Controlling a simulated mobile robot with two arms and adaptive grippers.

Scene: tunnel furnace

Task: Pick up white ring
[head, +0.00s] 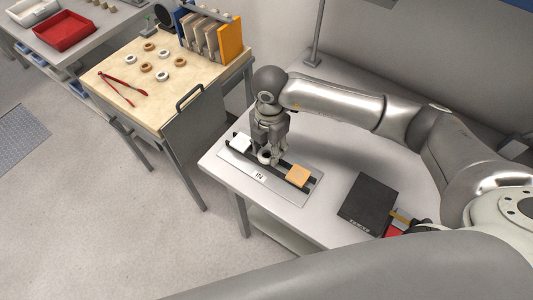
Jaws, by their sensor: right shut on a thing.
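My right gripper (266,153) points down over the metal plate marked "IN" (259,175). It is shut on a small pale ring (265,157) at its fingertips, between a white block and an orange block. The fingers hide part of this ring, and I cannot tell whether it touches the plate. Several white and brown rings lie on the wooden-topped table at the upper left, among them a white ring (162,76). My left gripper is not in view.
The white block (241,143) and orange block (298,175) sit on dark rails. A black box (368,204) stands to the right. A grey panel with a handle (196,125) edges the wooden table, which holds red tongs (116,88). A red tray (65,31) is farther left.

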